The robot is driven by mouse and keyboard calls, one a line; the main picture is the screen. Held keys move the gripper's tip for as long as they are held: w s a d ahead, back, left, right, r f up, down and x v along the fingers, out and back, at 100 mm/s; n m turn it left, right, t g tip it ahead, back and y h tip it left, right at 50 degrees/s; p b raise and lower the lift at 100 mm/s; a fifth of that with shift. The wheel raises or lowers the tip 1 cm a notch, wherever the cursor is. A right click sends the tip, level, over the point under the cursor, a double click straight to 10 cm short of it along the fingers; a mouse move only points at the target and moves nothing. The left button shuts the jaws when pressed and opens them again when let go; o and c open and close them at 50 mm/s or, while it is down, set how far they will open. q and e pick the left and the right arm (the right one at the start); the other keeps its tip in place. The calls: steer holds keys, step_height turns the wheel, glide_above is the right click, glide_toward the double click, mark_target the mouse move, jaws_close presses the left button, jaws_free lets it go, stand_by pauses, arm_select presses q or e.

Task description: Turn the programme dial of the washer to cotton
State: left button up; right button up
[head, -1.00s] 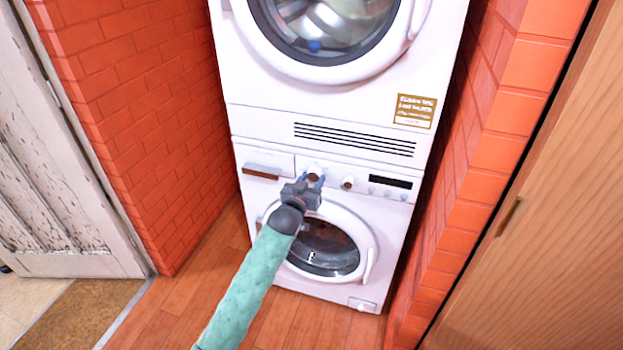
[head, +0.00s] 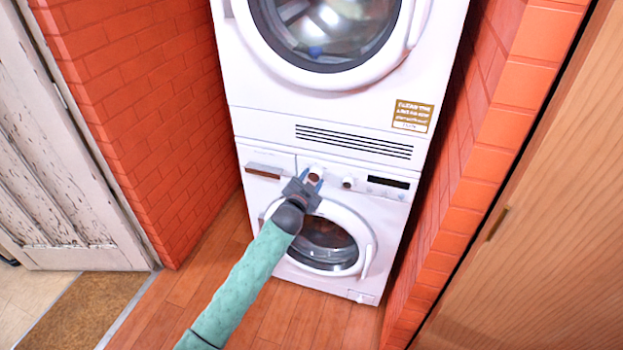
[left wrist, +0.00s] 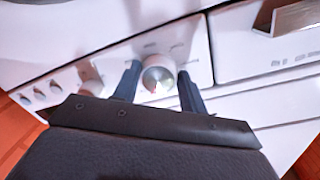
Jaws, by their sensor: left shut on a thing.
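The washer (head: 272,222) is the lower of two stacked white machines. Its programme dial (head: 315,173) is a round knob on the control panel, left of a smaller knob (head: 348,183). My left gripper (head: 312,179) is at the dial, shut on it. In the left wrist view the dial (left wrist: 158,76) sits between the two dark fingers (left wrist: 159,86), pale-rimmed with a small red mark toward the lower edge. The small labels around the dial are too blurred to read. My right gripper is not in view.
A detergent drawer (head: 264,171) is left of the dial and a dark display (head: 388,182) is right. The round washer door (head: 368,240) is below, partly behind my arm. Brick walls (head: 150,110) flank the machines closely; a wooden cabinet (head: 540,200) stands at right.

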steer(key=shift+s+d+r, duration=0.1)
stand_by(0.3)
arm_select(q)
steer(key=o, duration=1)
steer(key=shift+s, duration=0.1)
steer(key=b+v, duration=0.1)
steer(key=v, duration=0.6)
steer(key=shift+s, duration=0.3)
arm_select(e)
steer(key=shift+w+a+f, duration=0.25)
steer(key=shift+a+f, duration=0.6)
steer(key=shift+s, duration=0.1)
